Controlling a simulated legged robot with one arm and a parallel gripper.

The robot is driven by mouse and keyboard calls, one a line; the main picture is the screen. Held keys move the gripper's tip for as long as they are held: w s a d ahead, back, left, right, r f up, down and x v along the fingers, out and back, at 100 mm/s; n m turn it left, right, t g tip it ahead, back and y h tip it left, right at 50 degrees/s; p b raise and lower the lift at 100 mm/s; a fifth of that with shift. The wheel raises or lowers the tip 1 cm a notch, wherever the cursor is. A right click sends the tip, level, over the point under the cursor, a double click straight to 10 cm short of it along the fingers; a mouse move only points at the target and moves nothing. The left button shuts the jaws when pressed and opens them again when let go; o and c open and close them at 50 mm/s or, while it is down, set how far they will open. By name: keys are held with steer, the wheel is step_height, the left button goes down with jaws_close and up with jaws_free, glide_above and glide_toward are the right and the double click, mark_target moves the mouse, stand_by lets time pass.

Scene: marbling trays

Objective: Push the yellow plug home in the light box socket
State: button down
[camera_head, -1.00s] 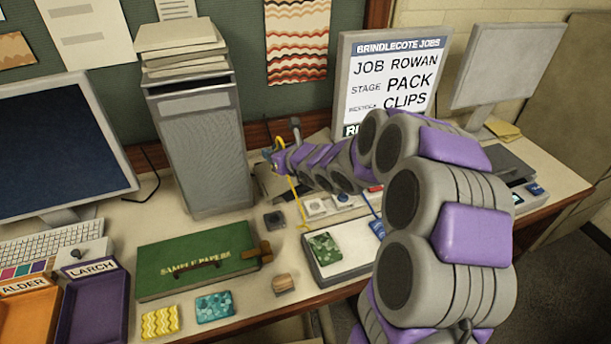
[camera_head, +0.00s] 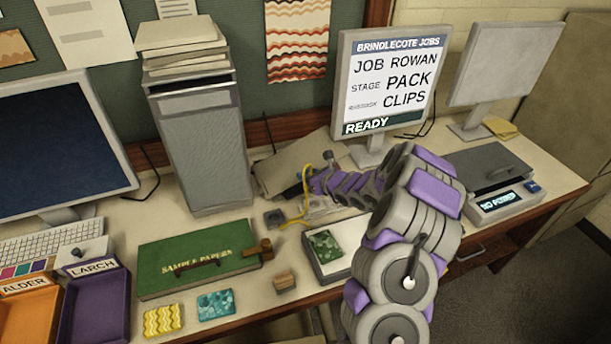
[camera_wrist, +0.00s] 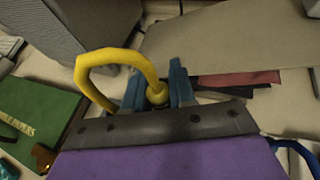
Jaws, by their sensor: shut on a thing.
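My gripper (camera_wrist: 157,88) shows two blue fingers in the wrist view, shut on the yellow plug (camera_wrist: 157,97). The plug's front end is hidden between the fingers. Its yellow cable (camera_wrist: 113,58) loops up and to the left. In the head view the cable (camera_head: 306,187) arches beside the gripper, low over the back of the desk. A flat white-topped box (camera_head: 352,236), apparently the light box, lies in front of my arm with a green patterned sample (camera_head: 325,244) on it. I cannot make out the socket, or whether the plug touches it.
A tall grey cabinet (camera_head: 207,150) stands left of my gripper. A green sample case (camera_head: 198,257) lies front left. At right, a grey device (camera_head: 490,175) shows NO POWER.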

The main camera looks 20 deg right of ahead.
step_height(320, 180, down, 2)
steer(key=shift+a+f+b, duration=0.1)
steer(key=shift+f+b, duration=0.1)
steer(key=shift+b, duration=0.7)
steer(key=d+f+b, duration=0.1)
steer(key=d+f, duration=0.2)
steer(key=shift+d+f+b, duration=0.3)
steer(key=shift+d+f, duration=0.05)
steer(key=shift+a+r, duration=0.1)
steer(key=shift+a, duration=1.5)
steer(key=shift+d, duration=1.35)
steer(key=shift+a+b, duration=0.45)
steer(key=shift+a, duration=1)
steer(key=shift+d, duration=0.95)
steer(key=shift+a, duration=0.1)
steer(key=shift+s+a, duration=0.1)
steer(key=shift+a, duration=0.7)
steer(key=shift+d+p, duration=0.4)
steer(key=shift+d, duration=0.4)
steer(key=shift+d, duration=0.45)
steer(key=shift+a+f, duration=0.25)
steer(key=shift+f, duration=0.2)
